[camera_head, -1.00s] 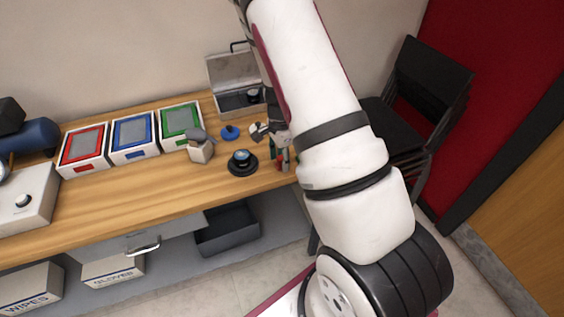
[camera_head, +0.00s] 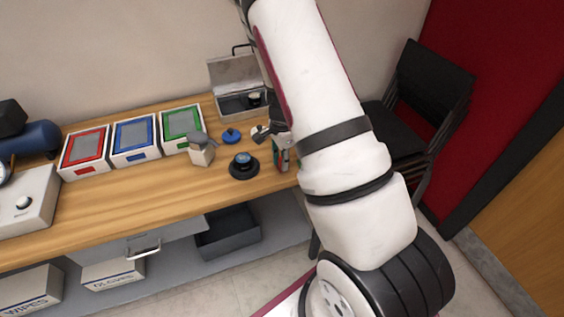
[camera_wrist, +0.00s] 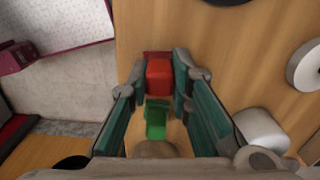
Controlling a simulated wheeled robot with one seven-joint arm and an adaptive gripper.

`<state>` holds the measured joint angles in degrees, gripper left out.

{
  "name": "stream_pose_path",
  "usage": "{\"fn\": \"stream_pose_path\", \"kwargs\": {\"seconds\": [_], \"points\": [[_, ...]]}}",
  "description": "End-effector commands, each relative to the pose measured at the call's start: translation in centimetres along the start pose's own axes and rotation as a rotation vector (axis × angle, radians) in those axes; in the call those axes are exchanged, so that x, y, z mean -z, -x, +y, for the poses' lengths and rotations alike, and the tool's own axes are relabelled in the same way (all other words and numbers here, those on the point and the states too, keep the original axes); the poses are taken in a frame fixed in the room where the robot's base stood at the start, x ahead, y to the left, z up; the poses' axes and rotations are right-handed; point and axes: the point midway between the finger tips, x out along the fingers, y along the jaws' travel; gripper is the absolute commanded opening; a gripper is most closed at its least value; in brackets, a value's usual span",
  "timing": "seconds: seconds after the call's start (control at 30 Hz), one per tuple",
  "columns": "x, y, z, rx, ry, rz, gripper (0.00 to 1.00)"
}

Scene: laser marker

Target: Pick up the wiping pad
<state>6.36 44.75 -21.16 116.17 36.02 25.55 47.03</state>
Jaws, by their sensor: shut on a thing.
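My gripper (camera_head: 281,154) is over the right end of the wooden bench, partly hidden behind my arm in the head view. In the wrist view its two teal-lined fingers (camera_wrist: 158,88) stand either side of a small red block (camera_wrist: 158,75), with the fingertips closed on it. A green piece (camera_wrist: 155,120) shows between the fingers nearer the palm; I cannot tell whether it belongs to the red block. No thing is clearly marked as the wiping pad, and I cannot tell for sure that the red block is it.
A black round holder with a blue top (camera_head: 243,166), a blue knobbed disc (camera_head: 231,136) and a grey-white container (camera_head: 201,150) stand left of my gripper. An open grey case (camera_head: 240,103) is behind. Red, blue and green trays line the back. Black chairs (camera_head: 412,100) stand right.

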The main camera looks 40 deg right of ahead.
Motion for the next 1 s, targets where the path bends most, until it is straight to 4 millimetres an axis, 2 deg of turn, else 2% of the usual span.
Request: {"fn": "stream_pose_path", "kwargs": {"seconds": [0.2,0.23,0.7,0.9,1.0], "points": [[-0.1,2.6,-0.3,0.005,0.002,0.000,0.00],[-0.1,2.9,0.2,0.003,-0.001,-0.001,0.00],[-1.2,3.7,11.7,0.001,-0.003,-0.002,0.00],[-1.5,4.1,14.8,0.000,-0.002,-0.002,0.00],[-1.6,4.2,15.5,0.001,-0.002,0.000,0.00]]}}
